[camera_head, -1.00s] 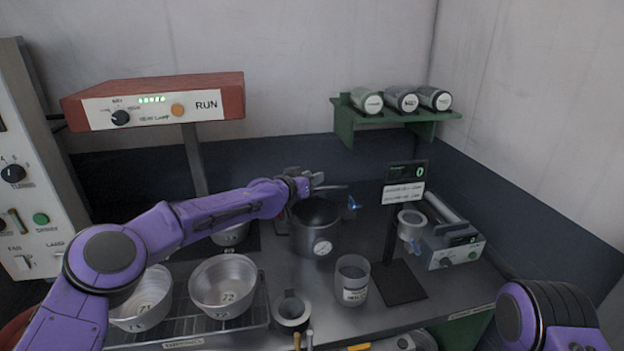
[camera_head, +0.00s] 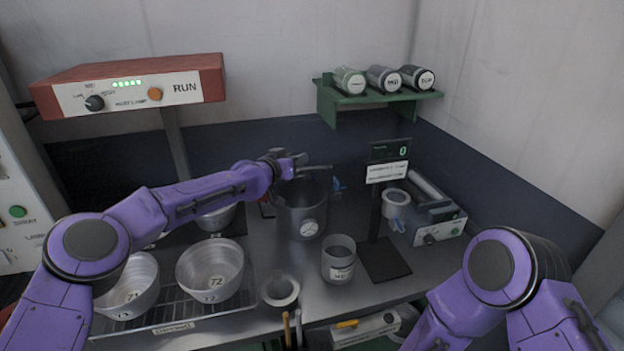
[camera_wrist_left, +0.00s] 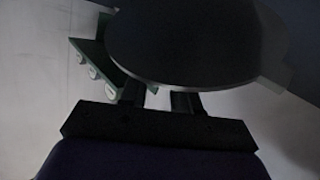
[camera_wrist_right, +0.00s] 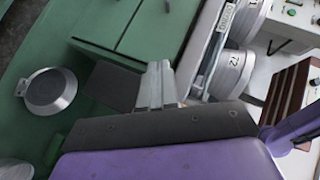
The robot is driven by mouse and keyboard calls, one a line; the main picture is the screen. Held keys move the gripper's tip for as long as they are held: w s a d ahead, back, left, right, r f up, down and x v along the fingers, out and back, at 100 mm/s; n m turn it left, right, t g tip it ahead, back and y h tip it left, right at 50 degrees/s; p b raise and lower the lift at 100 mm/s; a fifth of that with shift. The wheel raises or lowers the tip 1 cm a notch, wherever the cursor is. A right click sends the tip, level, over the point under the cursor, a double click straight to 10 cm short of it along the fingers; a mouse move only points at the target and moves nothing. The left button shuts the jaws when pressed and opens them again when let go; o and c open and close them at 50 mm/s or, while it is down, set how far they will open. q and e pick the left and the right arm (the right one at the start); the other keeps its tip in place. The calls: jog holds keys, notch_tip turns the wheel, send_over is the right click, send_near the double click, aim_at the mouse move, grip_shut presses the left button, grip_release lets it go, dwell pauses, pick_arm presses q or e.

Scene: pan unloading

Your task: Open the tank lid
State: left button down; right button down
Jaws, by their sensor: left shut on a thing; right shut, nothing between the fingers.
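The tank (camera_head: 302,220) is a dark grey metal pot with a round gauge on its front, standing at the middle back of the bench. My left gripper (camera_head: 300,166) is above the tank's rim. In the left wrist view, a large dark disc, the tank lid (camera_wrist_left: 195,45), fills the top, with the left gripper's fingers (camera_wrist_left: 170,102) shut at its near edge. The lid appears raised off the tank, whose dark opening shows below the gripper. My right gripper (camera_wrist_right: 155,88) is shut and empty; only its arm shows in the head view.
Pans (camera_head: 210,272) sit on a wire rack at left. A clear beaker (camera_head: 338,262) and a grey cup (camera_head: 280,291) stand in front of the tank. A display stand (camera_head: 386,265) and a boxy device (camera_head: 437,228) are right. A green shelf (camera_head: 380,98) holds jars above.

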pick_arm(q)
jog(key=shift+a+r, duration=0.1)
jog(key=shift+r, duration=0.05)
jog(key=shift+w, duration=0.1)
pick_arm(e)
jog(key=w+a+r+n+g+y, duration=0.15)
jog(key=a+r+y, duration=0.25)
jog(key=a+r, duration=0.45)
jog(key=w+a+r+n+g+y, duration=0.1)
jog(key=w+a+r+g+y, duration=0.3)
jog(key=r, duration=0.7)
jog(key=w+d+r+m+t+h, duration=0.1)
jog(key=w+d+m+t+h, duration=0.15)
jog(key=w+m+t, duration=0.5)
jog(key=w+d+r+m+t+h, duration=0.15)
jog(key=w+d+m+t, duration=0.3)
jog(key=m, duration=0.55)
jog(key=w+d+f+m+t+h, duration=0.2)
jog(key=w+d+m+t+h, duration=0.5)
jog(key=w+d+m+h, duration=0.65)
jog(key=w+a+r+m+y, duration=0.3)
jog(key=w+a+r, duration=0.1)
jog(key=w, duration=0.3)
jog(key=shift+w+a+r, duration=0.25)
jog(key=shift+a+r, duration=0.15)
jog(key=shift+a, duration=0.3)
jog(key=shift+y, duration=0.25)
